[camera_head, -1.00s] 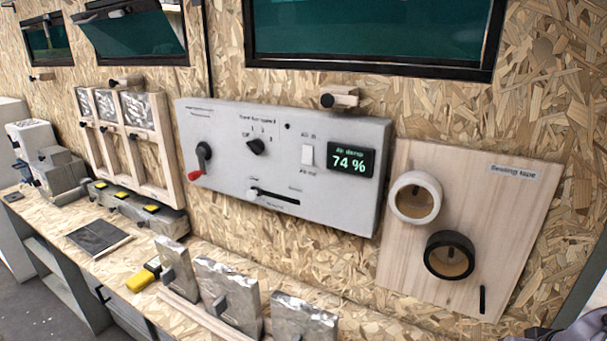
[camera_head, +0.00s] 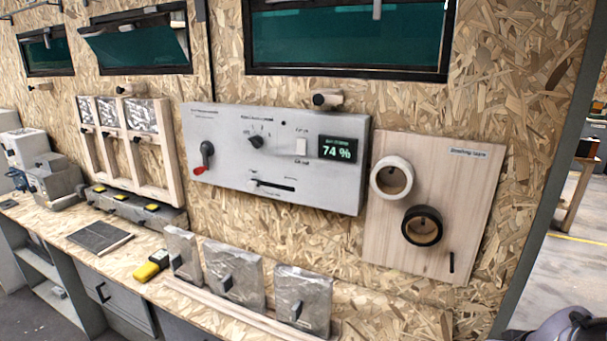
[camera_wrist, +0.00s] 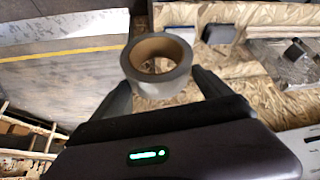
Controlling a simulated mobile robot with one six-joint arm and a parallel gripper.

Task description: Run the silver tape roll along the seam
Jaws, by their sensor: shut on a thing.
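The silver tape roll (camera_wrist: 157,88) is between the fingertips of my gripper (camera_wrist: 161,80) in the wrist view, with its brown core facing up in the picture. The dark fingers press on it from both sides. In the head view neither the roll nor the fingers show; only a grey part of my arm shows at the bottom right. I cannot make out which line is the seam.
A board (camera_head: 478,185) labelled for sealing tape carries a white roll (camera_head: 392,177), a black roll (camera_head: 422,226) and a bare black peg (camera_head: 452,262). A grey control panel (camera_head: 225,135) reads 74 %. Foil-faced blocks (camera_head: 303,302) stand on the bench. Open floor (camera_head: 580,270) lies right.

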